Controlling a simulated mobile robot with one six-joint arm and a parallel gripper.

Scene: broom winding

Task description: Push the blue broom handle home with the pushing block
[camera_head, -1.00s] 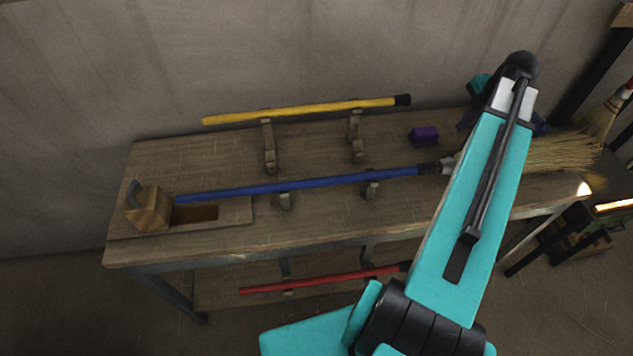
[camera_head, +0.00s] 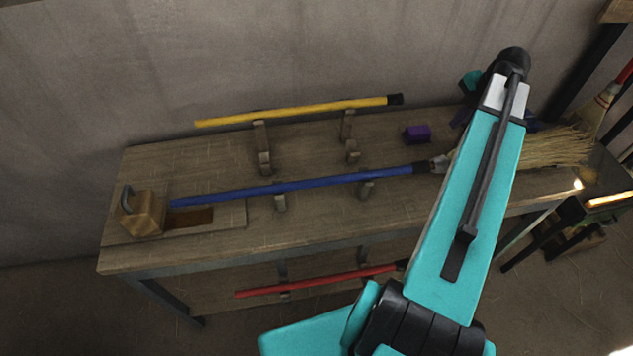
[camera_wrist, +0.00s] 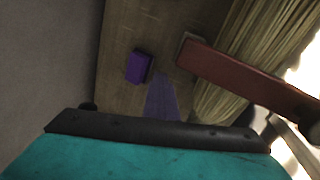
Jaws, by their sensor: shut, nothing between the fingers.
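In the head view the blue broom handle (camera_head: 290,186) lies nearly level across supports on the bench. Its black right end is at the metal socket (camera_head: 438,164) of the straw broom head (camera_head: 560,147); I cannot tell how deep it sits. The pushing block (camera_head: 143,214), wooden with a grey loop handle, stands at the bench's left end by the blue handle's left end, beside a slot. My gripper is mostly hidden behind my arm in the head view. In the wrist view its purple fingers (camera_wrist: 162,100) are shut and empty above the bench, near the straw.
A yellow handle (camera_head: 295,111) rests on raised supports behind the blue one. A red handle (camera_head: 320,281) lies lower at the front. A small purple block (camera_head: 417,133) sits on the bench (camera_head: 215,160). A reddish-brown bar (camera_wrist: 245,80) crosses the straw in the wrist view.

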